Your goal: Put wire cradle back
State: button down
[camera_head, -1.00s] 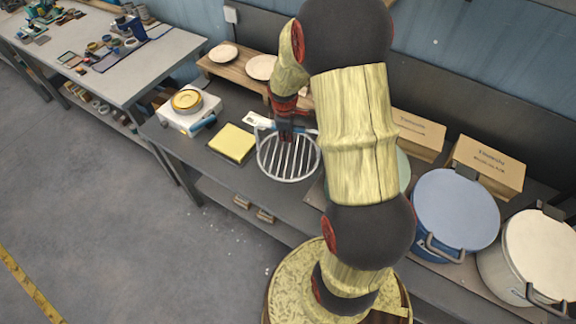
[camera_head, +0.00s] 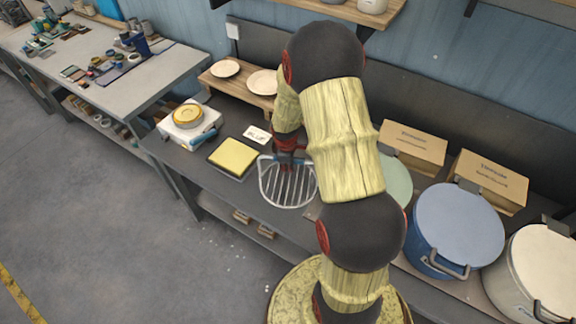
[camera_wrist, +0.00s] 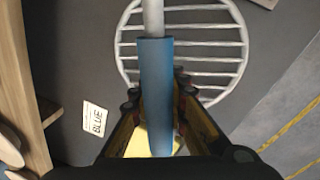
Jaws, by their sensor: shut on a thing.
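The wire cradle (camera_head: 287,187) is a round pale grey rack of parallel bars with a blue handle. My gripper (camera_head: 288,155) is shut on that handle, and the rack lies toward the bench's front edge. In the wrist view, the blue handle (camera_wrist: 157,92) runs between my gripper's fingers (camera_wrist: 158,100), and the rack's bars (camera_wrist: 205,50) show beyond it. I cannot tell how high the cradle is above the bench. A white card reading BLUE (camera_wrist: 95,118) lies on the dark bench; it also shows in the head view (camera_head: 257,135).
A yellow pad (camera_head: 233,153) and a white device with a yellow lid (camera_head: 187,117) stand left. A wooden rack with pale plates (camera_head: 262,82) is behind. Cardboard boxes (camera_head: 413,147), a blue pot (camera_head: 457,225) and a cream pot (camera_head: 535,262) crowd the right.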

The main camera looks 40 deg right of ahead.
jog(key=shift+f, duration=0.15)
jog(key=c, duration=1.8)
grip_release()
jog(key=shift+o, duration=0.3)
